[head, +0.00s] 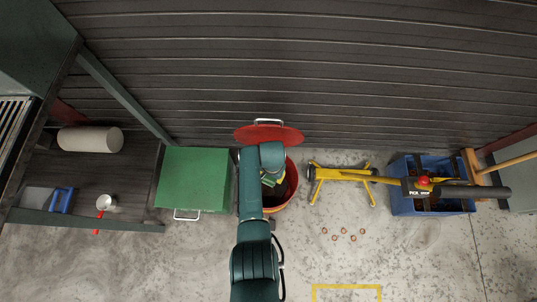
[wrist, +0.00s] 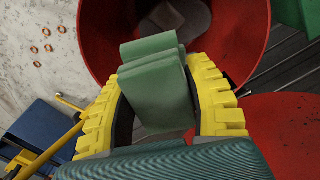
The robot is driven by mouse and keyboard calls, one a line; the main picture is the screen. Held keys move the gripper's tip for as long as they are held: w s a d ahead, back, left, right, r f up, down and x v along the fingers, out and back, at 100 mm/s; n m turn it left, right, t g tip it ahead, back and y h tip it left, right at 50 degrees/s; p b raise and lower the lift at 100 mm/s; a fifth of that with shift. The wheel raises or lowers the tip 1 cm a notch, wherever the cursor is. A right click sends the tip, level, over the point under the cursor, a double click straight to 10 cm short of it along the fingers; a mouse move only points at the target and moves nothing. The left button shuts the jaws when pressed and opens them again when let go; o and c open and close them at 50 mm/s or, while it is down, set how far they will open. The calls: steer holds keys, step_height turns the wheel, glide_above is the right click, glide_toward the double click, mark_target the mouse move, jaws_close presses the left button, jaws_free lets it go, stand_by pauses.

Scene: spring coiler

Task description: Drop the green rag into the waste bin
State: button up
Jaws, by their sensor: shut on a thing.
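The green rag (wrist: 158,90) is a folded, thick pale-green cloth between the yellow fingers of my gripper (wrist: 165,80) in the wrist view. My gripper is shut on it. The waste bin (wrist: 252,40) is red and round, with its mouth open below the rag and some grey-brown contents inside. Its red lid (wrist: 285,130) stands open at the lower right. In the head view my arm reaches over the bin (head: 292,182), with the gripper above its mouth, and partly hides it. The lid (head: 268,133) is raised against the wall side.
A green cabinet (head: 193,180) stands left of the bin. A yellow stand (head: 342,176) is to the right, then a blue crate (head: 400,200) with dark bars. Several copper rings (head: 338,238) lie on the floor. A workbench with a white roll (head: 90,139) is at far left.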

steer(key=shift+f+b, duration=0.45)
steer(key=shift+f, duration=0.5)
steer(key=shift+r, duration=0.1)
steer(key=o, duration=1.2)
steer(key=shift+c, duration=0.2)
step_height(320, 180, up, 12)
